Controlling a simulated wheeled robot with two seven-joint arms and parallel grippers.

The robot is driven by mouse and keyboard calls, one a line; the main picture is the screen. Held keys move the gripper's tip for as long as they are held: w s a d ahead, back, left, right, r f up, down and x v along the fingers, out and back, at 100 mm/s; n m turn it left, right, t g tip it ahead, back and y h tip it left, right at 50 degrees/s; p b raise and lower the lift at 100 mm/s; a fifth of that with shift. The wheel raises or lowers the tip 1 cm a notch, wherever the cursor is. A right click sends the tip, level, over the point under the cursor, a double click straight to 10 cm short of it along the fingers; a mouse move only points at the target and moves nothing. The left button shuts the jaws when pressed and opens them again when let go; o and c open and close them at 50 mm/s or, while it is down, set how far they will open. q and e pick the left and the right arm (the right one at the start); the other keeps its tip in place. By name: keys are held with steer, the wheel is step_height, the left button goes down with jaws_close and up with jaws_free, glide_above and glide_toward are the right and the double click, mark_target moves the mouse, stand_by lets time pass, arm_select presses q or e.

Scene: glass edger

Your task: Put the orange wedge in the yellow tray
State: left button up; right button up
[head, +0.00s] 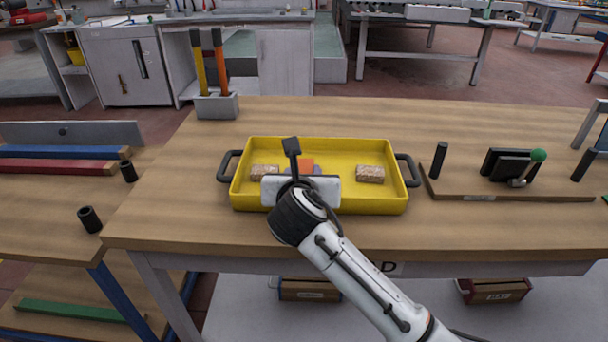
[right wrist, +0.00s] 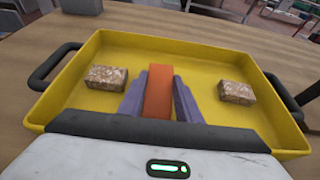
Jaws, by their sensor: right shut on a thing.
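The yellow tray (head: 335,149) stands on the wooden table with a black handle at each end. My right gripper (head: 304,171) is over the tray, seen from behind in the head view. In the right wrist view its two purple-grey fingers (right wrist: 159,98) are shut on the orange wedge (right wrist: 158,90), one on each side. Only a small part of the orange wedge (head: 306,165) shows in the head view. The wedge is within the tray's outline; I cannot tell whether it touches the tray floor. My left gripper is not in view.
Two speckled brown blocks lie in the tray, one left (right wrist: 106,77) and one right (right wrist: 236,93) of the wedge. A grey holder (head: 217,106) with upright handles stands behind left. A wooden board (head: 520,187) with a green-knobbed clamp (head: 538,156) lies to the right.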

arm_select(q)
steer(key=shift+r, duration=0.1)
arm_select(e)
steer(key=shift+f, duration=0.15)
steer(key=o, duration=1.1)
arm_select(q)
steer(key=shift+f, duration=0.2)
arm_select(e)
steer(key=shift+s+r, duration=0.3)
steer(key=shift+s, duration=0.1)
steer(key=p+v, duration=0.1)
steer(key=v, duration=1)
steer(key=shift+s+p, duration=0.1)
steer(key=shift+p, duration=0.3)
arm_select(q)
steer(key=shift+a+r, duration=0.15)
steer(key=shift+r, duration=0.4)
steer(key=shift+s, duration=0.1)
arm_select(e)
steer(key=shift+f, duration=0.1)
